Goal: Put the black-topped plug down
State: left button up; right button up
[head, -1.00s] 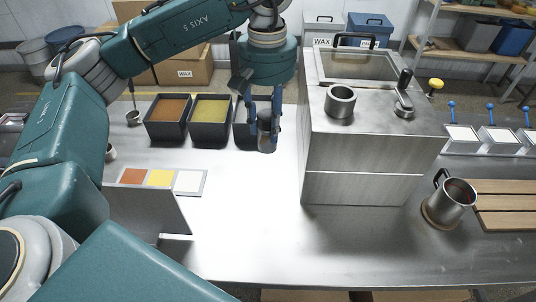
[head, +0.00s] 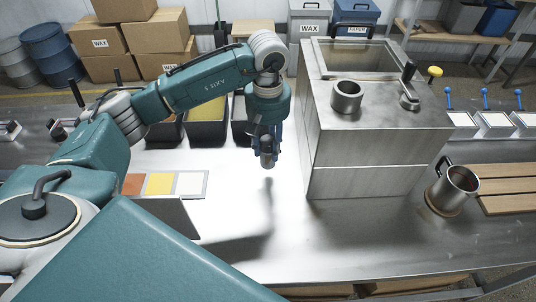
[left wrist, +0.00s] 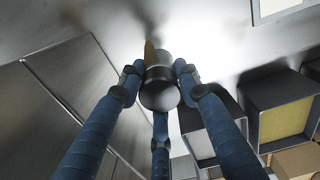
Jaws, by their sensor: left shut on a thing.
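The black-topped plug (head: 267,158) is a small dark cylinder in the grip of my left gripper (head: 267,146). In the head view it hangs over the bright table, left of the steel tank, with a faint shadow below it. In the left wrist view the plug (left wrist: 159,90) has a rounded dark end and a grey band, with a tan pointed part beyond it. The blue fingers of my left gripper (left wrist: 158,75) close around it from several sides. My right gripper is in neither view.
Dark bins (head: 207,133) stand behind my left arm. A colour swatch card (head: 190,184) lies at left. A metal mug (head: 455,188) stands at right. The table front (head: 330,240) is clear.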

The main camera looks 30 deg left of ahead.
aim_at(269, 158)
pick_arm(q)
jog(key=shift+d+f, duration=0.1)
jog(key=shift+f, duration=0.45)
notch_tip(269, 158, down, 3)
jog(key=shift+f+p, duration=0.2)
jog(key=shift+p, duration=0.35)
jog(key=shift+f, duration=0.2)
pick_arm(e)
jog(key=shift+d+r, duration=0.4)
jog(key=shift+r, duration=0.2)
pick_arm(q)
jog(key=shift+f+b, duration=0.25)
jog(key=shift+b, duration=0.1)
jog(key=o, duration=1.2)
jog(key=shift+r, duration=0.1)
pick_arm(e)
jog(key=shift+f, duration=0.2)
pick_arm(q)
jog(key=shift+r, duration=0.1)
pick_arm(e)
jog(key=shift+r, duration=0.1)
